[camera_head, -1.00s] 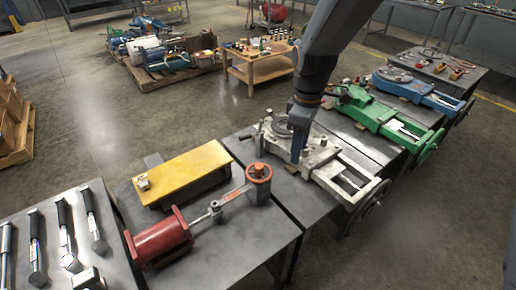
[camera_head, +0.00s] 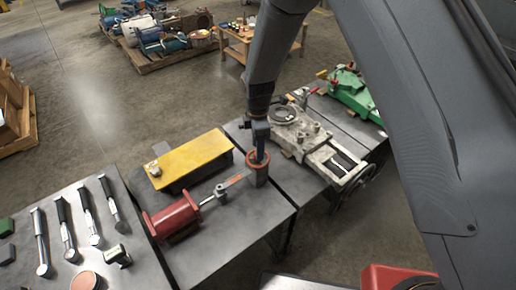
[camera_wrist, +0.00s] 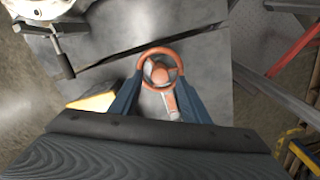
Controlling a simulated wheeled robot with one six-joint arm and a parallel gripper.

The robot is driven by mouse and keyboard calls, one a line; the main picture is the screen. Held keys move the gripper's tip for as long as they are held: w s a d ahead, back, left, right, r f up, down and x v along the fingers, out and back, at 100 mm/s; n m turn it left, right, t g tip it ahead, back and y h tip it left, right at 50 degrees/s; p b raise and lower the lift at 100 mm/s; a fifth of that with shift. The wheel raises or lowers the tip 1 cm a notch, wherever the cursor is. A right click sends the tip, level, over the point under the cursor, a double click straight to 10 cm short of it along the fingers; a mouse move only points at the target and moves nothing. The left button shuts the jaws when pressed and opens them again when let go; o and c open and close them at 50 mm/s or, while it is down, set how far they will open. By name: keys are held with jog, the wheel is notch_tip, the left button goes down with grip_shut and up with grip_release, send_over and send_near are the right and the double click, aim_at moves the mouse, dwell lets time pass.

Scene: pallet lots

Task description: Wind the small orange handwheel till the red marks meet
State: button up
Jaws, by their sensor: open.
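The small orange handwheel (camera_head: 249,163) sits on a short post at the right end of a linkage on the grey bench. It also shows in the wrist view (camera_wrist: 160,73), with its spokes and hub. My gripper (camera_head: 260,150) is right above the wheel, pointing down. In the wrist view my gripper (camera_wrist: 161,86) is open, with one blue finger on each side of the wheel's near part. I cannot tell if the fingers touch the rim. The red marks are too small to make out.
A red cylinder (camera_head: 173,218) with a rod lies left of the wheel. A yellow-topped plate (camera_head: 194,158) stands behind it. A grey machine vise (camera_head: 318,150) is to the right, and a green one (camera_head: 352,90) beyond.

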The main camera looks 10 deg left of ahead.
jog(key=shift+f, duration=1.1)
jog(key=c, duration=1.1)
jog(key=shift+o, duration=0.2)
jog(key=shift+m, duration=0.3)
